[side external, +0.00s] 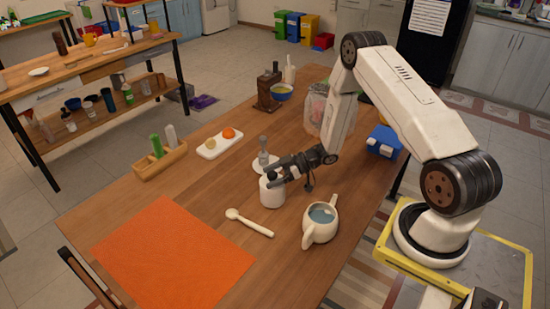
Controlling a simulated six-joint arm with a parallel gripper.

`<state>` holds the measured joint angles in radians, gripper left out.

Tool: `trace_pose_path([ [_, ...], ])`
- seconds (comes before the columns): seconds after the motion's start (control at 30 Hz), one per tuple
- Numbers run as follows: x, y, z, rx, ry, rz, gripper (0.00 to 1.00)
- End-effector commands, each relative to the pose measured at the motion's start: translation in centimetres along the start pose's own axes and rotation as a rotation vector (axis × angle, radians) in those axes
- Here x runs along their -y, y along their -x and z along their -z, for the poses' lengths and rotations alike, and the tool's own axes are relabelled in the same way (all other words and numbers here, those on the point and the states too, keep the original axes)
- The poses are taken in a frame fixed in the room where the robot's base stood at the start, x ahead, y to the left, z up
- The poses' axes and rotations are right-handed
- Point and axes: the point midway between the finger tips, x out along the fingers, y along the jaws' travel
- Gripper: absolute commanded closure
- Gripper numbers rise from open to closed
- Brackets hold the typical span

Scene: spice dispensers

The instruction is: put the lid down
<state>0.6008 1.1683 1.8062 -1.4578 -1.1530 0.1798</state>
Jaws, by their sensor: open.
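My gripper (276,170) is open, its dark fingers low over the table at the top of a small white round container (272,194). A dark round shape shows between the fingers at the container's top; I cannot tell whether it is a lid's knob or part of a fingertip. No lid can be made out clearly, and the fingers hide part of the container's top. A white teapot (313,236) stands to the right, its top open with bluish liquid inside.
A white spoon (250,223) lies left of the teapot. A grey-topped dispenser (263,152) stands close behind the gripper. Further back are a white tray (206,152), a wooden rack (160,164) with bottles and a blue box (384,140). An orange mat (172,255) lies empty at front left.

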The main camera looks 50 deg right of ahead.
Motion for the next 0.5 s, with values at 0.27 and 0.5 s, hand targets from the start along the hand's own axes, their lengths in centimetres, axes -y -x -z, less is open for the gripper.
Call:
trace_pose_path([
  [0.27,0.0,0.02,0.01,0.0,0.0,0.0,0.29],
  [0.5,0.01,0.03,0.01,0.0,0.0,0.0,1.0],
])
